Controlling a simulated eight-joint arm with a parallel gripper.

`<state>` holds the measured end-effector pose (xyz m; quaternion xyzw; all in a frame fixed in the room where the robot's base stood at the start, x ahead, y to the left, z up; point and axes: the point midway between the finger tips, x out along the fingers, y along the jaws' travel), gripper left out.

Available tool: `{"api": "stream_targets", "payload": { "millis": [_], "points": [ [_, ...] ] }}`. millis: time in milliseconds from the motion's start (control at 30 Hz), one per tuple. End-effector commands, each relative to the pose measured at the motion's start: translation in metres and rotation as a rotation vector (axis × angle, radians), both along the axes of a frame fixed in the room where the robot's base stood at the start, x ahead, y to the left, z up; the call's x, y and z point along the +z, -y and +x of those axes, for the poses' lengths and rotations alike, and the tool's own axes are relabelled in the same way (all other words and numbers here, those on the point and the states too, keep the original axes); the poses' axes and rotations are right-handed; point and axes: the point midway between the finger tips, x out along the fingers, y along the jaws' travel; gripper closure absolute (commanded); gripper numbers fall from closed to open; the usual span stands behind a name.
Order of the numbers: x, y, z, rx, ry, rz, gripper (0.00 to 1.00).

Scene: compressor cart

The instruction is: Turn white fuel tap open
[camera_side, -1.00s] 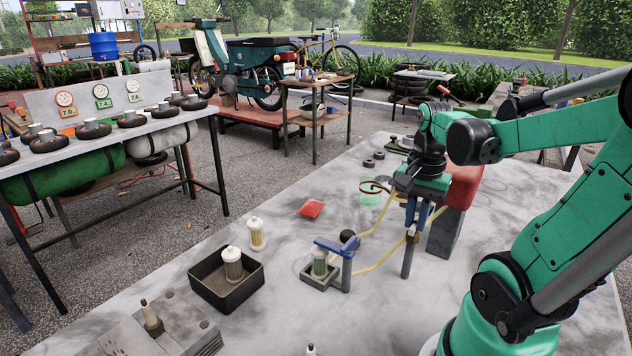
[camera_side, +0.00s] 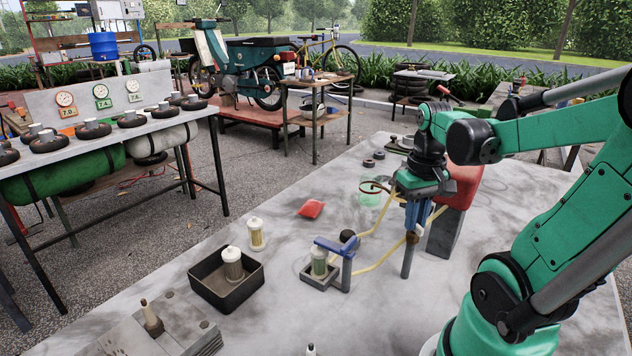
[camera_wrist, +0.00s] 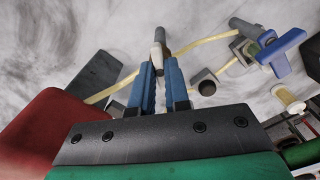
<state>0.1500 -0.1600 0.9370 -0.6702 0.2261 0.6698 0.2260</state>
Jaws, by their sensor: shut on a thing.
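The white fuel tap (camera_wrist: 158,56) sits on top of a grey post (camera_side: 408,260), with yellow hose running to it. In the wrist view its white lever lies between the tips of my blue fingers. My gripper (camera_wrist: 159,70) is shut on it, pointing down from above. In the side view my gripper (camera_side: 415,226) reaches the top of the post, and the fingers cover most of the tap. How far the lever is turned is hard to tell.
A red tank (camera_side: 462,185) on a grey stand is close to the right. A blue-handled bracket with a fuel filter (camera_side: 319,262) stands to the left. Yellow hose (camera_side: 375,262) loops between. A black tray (camera_side: 226,290) and red packet (camera_side: 311,208) lie farther left.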

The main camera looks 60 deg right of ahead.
Motion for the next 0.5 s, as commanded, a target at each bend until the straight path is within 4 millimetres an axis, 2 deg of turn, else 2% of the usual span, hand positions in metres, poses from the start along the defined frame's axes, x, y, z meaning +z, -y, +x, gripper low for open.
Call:
{"api": "stream_targets", "payload": {
  "millis": [500],
  "points": [
    [0.0003,-0.0003,-0.0004,0.426,-0.003,0.003,1.0]
  ]
}}
